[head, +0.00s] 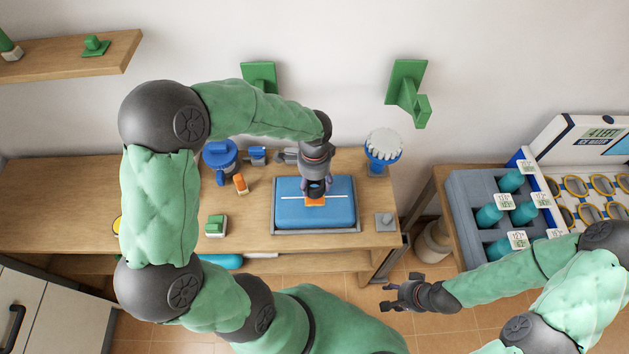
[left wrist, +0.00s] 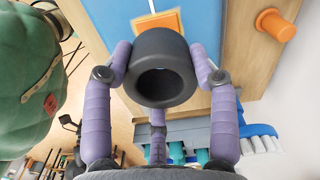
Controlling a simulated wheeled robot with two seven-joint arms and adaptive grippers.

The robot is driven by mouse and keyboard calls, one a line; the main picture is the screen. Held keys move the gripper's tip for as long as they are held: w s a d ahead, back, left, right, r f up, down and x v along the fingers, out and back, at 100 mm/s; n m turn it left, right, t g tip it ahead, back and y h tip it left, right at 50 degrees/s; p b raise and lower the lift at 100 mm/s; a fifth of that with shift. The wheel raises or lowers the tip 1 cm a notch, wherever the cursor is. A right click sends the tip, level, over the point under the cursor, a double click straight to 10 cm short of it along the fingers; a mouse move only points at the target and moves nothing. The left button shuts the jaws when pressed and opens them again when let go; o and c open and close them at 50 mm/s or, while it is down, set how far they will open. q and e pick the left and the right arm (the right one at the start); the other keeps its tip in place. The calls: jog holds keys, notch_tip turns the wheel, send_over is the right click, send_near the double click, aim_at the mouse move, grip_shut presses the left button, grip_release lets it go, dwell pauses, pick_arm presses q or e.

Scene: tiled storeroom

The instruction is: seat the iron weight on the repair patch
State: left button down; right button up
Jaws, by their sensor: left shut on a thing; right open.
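The iron weight (left wrist: 160,42) is a dark grey, thick-walled ring or cup. My left gripper (head: 316,184) is shut on it, with purple fingers on both sides in the left wrist view (left wrist: 161,62). The orange repair patch (head: 315,201) lies on a blue block with a white line (head: 288,213). It also shows beyond the weight's rim in the left wrist view (left wrist: 158,20). The weight is over the patch and partly hides it; I cannot tell whether they touch. My right gripper (head: 392,294) is open and empty, in front of the bench over the floor.
The block sits in a grey tray (head: 330,231) on the wooden bench (head: 70,205). A blue jug (head: 220,154), an orange piece (head: 240,184), a green-and-white block (head: 215,226) and a blue-and-white brush (head: 382,150) stand around it. A grey crate with teal bottles (head: 465,200) is at right.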

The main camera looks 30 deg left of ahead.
aim_at(315, 189)
pick_arm(q)
jog(key=shift+f+b, duration=1.35)
jog(key=shift+f, duration=0.6)
jog(key=shift+c, duration=1.4)
grip_release()
notch_tip(315, 189, up, 12)
